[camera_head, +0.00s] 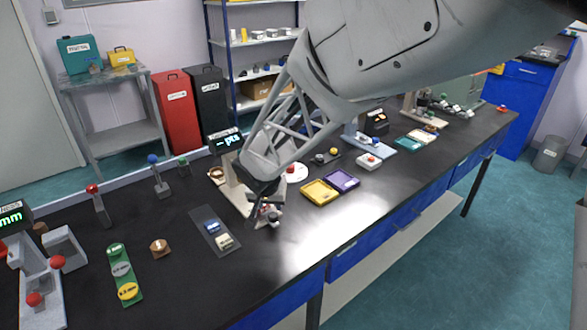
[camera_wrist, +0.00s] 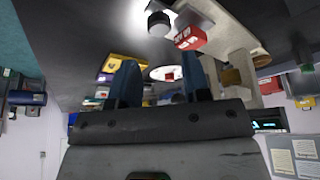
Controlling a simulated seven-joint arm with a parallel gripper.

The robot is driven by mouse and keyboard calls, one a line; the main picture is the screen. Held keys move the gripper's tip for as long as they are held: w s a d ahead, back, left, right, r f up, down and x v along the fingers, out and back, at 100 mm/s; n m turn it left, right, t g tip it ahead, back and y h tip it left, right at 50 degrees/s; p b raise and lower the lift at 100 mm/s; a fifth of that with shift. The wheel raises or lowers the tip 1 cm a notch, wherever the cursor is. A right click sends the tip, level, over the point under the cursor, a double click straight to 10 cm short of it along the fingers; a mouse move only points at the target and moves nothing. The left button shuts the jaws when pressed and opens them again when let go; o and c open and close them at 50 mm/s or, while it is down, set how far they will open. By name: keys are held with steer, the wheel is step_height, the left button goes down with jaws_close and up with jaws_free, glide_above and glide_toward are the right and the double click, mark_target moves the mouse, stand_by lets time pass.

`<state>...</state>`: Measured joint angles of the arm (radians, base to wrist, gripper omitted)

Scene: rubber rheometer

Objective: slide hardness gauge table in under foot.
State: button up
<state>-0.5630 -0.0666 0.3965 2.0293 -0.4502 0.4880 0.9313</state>
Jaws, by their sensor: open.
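The hardness gauge appears to be the beige stand (camera_head: 229,192) beside a lit display (camera_head: 224,140), largely hidden behind my arm in the head view. Its pale base (camera_wrist: 232,42) also shows at the upper right of the wrist view. A red block with white lettering (camera_wrist: 190,38) and a dark round knob (camera_wrist: 159,23) lie by the base's edge; I cannot tell which part is the sliding table. The foot is not clearly visible. My gripper (camera_head: 262,208) is low over the front of the stand. Its two blue fingers (camera_wrist: 160,82) are apart, with nothing visibly held between them.
A dark mat with small blocks (camera_head: 215,232) lies to the left. Yellow (camera_head: 319,192) and purple (camera_head: 342,180) trays and a white disc (camera_head: 294,172) stand to the right. A green strip (camera_head: 120,270) lies farther left. The black bench (camera_head: 300,245) is clear toward its front edge.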

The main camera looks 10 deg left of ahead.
mark_target(273, 215)
stand_by(0.3)
steer(key=shift+x, duration=3.85)
steer(key=shift+c, duration=0.3)
jaws_close()
steer(key=w+a, duration=0.8)
steer(key=shift+w+r, duration=0.1)
steer(key=shift+a, duration=0.1)
steer(key=shift+o, duration=0.3)
jaws_free()
